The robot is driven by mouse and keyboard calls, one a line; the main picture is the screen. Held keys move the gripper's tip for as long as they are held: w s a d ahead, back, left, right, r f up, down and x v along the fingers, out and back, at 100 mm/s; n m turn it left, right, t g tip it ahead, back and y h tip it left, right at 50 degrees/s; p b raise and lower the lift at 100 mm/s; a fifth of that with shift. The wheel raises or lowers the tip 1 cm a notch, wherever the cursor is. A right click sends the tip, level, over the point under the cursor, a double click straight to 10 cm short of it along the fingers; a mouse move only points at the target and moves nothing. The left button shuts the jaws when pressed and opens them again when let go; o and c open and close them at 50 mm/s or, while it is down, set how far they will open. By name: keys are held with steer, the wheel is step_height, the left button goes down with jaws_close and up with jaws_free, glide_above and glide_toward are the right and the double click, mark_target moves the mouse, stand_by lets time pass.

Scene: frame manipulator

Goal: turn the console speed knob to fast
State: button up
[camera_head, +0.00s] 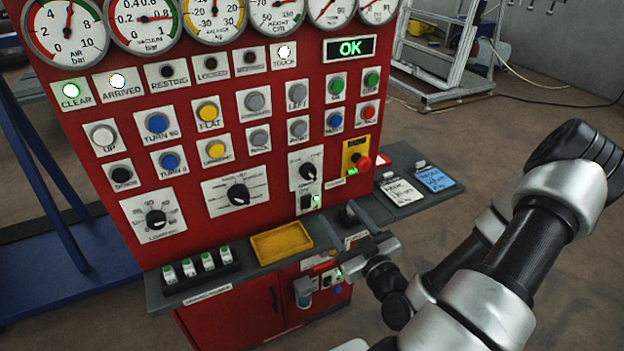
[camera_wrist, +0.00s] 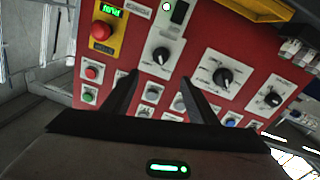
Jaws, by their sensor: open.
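The red console (camera_head: 268,225) carries three black rotary knobs: a left one (camera_head: 156,218), a middle one on a wide plate (camera_head: 238,194) and a right one (camera_head: 308,170). Their labels are too small to read surely, so I cannot tell which is the speed knob. My gripper (camera_head: 348,214) is low in front of the panel, right of and below the right knob. In the wrist view, which is roughly upside down, my open gripper (camera_wrist: 158,76) has empty fingers, with the right knob (camera_wrist: 160,57) just beyond the gap between the tips. I see no contact.
A red emergency button (camera_head: 362,164) on a yellow plate sits right of the right knob. A switch (camera_head: 310,202) is below that knob. The lower ledge holds a yellow tray (camera_head: 282,242) and several green-topped items (camera_head: 198,264). Rows of push buttons lie above the knobs.

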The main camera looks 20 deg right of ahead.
steer(key=b, duration=0.9)
glide_toward(312, 177)
steer(key=w+b, duration=0.2)
steer(key=w, duration=0.7)
steer(key=shift+w+d+r, duration=0.1)
steer(key=shift+w, duration=0.15)
steer(key=c, duration=1.1)
steer(key=shift+o, duration=0.2)
